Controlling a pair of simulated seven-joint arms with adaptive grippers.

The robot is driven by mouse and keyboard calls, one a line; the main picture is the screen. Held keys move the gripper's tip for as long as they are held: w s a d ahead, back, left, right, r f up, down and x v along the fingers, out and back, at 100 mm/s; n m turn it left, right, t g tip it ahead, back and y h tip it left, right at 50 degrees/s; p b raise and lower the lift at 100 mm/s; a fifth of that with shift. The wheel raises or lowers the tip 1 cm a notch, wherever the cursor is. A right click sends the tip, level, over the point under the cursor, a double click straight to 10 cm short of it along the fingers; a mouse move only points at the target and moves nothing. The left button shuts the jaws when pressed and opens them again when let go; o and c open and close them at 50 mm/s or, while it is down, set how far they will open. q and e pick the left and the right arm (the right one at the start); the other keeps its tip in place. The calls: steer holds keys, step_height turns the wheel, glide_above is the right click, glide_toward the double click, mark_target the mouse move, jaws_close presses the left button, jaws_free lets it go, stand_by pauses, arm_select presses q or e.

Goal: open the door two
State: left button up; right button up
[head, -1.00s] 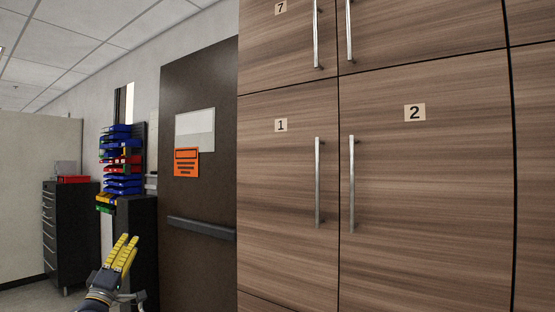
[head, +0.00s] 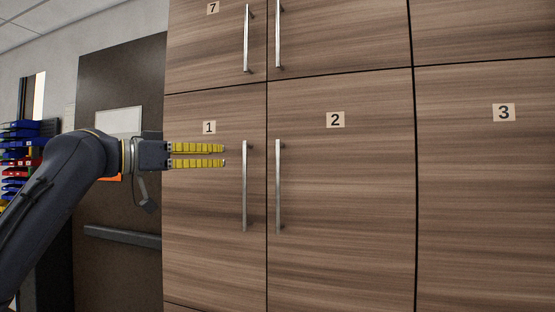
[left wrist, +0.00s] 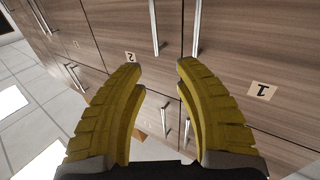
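Door two (head: 345,220) is a closed wood-grain cabinet door with a "2" label (head: 335,120). Its upright silver handle (head: 278,185) is at its left edge. In the left wrist view, which is upside down, the "2" label (left wrist: 130,57) and door two's handle (left wrist: 154,27) show beyond the fingers. My left gripper (head: 224,156) has yellow fingers. It is in front of door one (head: 205,240), pointing right, with its tips left of both handles. It is open and empty; the gap between its fingers (left wrist: 162,76) shows in the left wrist view. My right gripper is out of view.
Door one's handle (head: 245,185) stands close beside door two's. Door three (head: 485,210) is to the right, and more handled doors are above. A dark room door (head: 120,265) with a push bar and blue bins (head: 20,130) are at left.

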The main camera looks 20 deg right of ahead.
arm_select(q)
steer(key=s+x, duration=0.1)
steer(key=x, duration=1.6)
steer(key=shift+d, duration=0.5)
steer(key=shift+o, duration=0.5)
steer(key=shift+w, duration=0.1)
jaws_close()
